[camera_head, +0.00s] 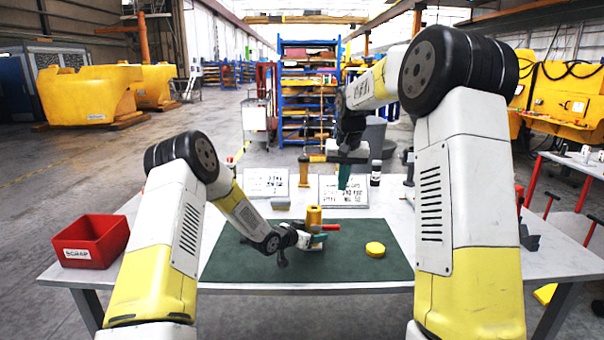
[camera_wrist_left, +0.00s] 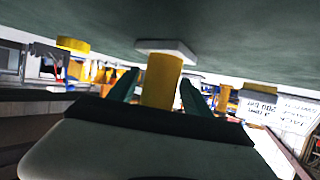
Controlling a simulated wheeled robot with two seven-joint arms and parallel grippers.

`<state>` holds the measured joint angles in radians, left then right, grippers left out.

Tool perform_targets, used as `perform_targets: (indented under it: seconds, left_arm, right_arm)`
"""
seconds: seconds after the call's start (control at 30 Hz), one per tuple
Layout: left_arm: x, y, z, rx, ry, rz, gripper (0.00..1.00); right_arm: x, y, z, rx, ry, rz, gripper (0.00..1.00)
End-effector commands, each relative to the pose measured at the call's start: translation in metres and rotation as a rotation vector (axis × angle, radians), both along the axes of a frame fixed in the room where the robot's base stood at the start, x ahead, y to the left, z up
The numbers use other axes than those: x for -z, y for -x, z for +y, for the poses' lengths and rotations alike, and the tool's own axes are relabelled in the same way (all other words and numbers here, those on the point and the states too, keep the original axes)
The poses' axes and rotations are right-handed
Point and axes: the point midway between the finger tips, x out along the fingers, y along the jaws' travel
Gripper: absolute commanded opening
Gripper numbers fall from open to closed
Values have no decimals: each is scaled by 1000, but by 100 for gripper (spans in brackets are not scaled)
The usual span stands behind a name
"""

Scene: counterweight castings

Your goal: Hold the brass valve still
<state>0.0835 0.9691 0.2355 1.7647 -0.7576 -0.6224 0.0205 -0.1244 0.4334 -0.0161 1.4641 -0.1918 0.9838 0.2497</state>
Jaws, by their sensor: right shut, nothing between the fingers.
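The brass valve (camera_head: 314,217) stands upright on the green mat, with a red handle (camera_head: 331,227) sticking out to the right. In the left wrist view, which is upside down, its brass body (camera_wrist_left: 161,82) rises from a pale flat base on the mat. My left gripper (camera_head: 313,241) is low over the mat at the valve. Its teal fingers (camera_wrist_left: 160,90) stand on either side of the brass body, with a narrow gap showing. The red handle is not clear in that view. My right gripper (camera_head: 344,178) is shut and empty, pointing down above the table behind the valve.
A round yellow piece (camera_head: 375,249) lies on the green mat (camera_head: 235,262), right of the valve. A red scrap bin (camera_head: 92,241) stands at the table's left. Printed white boards (camera_head: 266,182) and another brass-coloured piece (camera_head: 303,171) are at the back. The mat's front right is clear.

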Motion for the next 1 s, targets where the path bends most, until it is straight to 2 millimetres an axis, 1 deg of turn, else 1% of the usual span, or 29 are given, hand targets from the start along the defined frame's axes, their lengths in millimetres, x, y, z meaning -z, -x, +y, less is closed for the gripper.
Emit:
perform_targets:
  seconds: [0.33, 0.47, 0.57, 0.8, 0.9, 1.0]
  left_arm:
    - [-3, 0, 0, -1, 3, -5, 66]
    - [-8, 7, 8, -2, 3, -4, 66]
    - [-14, 19, 18, -2, 2, -4, 66]
    - [-34, 55, 50, -1, 2, -5, 66]
    - [-40, 67, 60, -1, 2, -4, 66]
    - [-45, 76, 68, -1, 2, -3, 66]
  right_arm:
    - [0, 0, 0, 0, 0, 0, 0]
    - [0, 0, 0, 0, 0, 0, 0]
    - [0, 0, 0, 0, 0, 0, 0]
    - [0, 0, 0, 0, 0, 0, 0]
    - [0, 0, 0, 0, 0, 0, 0]
    - [0, 0, 0, 0, 0, 0, 0]
